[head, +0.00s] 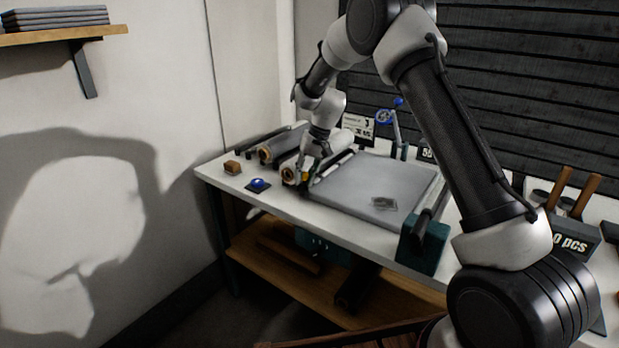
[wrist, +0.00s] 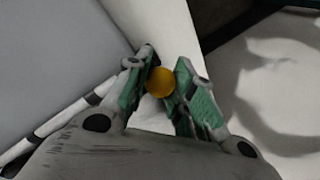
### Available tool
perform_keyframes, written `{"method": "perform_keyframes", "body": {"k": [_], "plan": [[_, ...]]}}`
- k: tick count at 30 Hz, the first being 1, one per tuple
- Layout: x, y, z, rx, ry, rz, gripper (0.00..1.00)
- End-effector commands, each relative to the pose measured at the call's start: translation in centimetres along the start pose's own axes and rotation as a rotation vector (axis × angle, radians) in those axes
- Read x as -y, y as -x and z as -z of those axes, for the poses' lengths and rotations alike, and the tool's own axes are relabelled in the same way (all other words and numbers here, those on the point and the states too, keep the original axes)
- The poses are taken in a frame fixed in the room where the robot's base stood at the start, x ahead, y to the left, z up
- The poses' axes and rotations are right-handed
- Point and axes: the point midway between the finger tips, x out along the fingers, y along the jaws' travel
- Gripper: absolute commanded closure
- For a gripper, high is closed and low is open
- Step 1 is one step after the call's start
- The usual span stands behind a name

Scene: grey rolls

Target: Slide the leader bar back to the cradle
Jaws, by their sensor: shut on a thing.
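My gripper (head: 304,180) is at the left edge of the grey sheet on the bench. In the wrist view its green-padded fingers (wrist: 160,88) are closed on a round yellow knob (wrist: 160,82). A slim white bar with black bands (head: 331,172), which looks like the leader bar, lies along the sheet's left edge. It also shows in the wrist view (wrist: 68,117), running up to the fingers. The knob seems to sit at the bar's near end, but the join is hidden. I cannot tell for certain which part is the cradle.
Grey rolls (head: 282,145) lie left of my gripper. The flat grey sheet (head: 365,183) carries a small plate. A teal roller unit (head: 421,246) stands at its right.

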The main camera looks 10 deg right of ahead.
Motion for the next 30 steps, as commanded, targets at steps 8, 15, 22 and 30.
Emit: {"method": "perform_keyframes", "body": {"k": [8, 15, 22, 30], "plan": [[0.4, 0.2, 0.5, -0.015, 0.003, 0.004, 0.74], [0.3, 0.1, 0.3, -0.012, 0.003, 0.003, 0.52], [0.2, 0.3, 0.3, -0.009, 0.002, 0.003, 0.52], [0.3, 4.8, 0.3, -0.012, 0.003, 0.004, 0.52]]}}
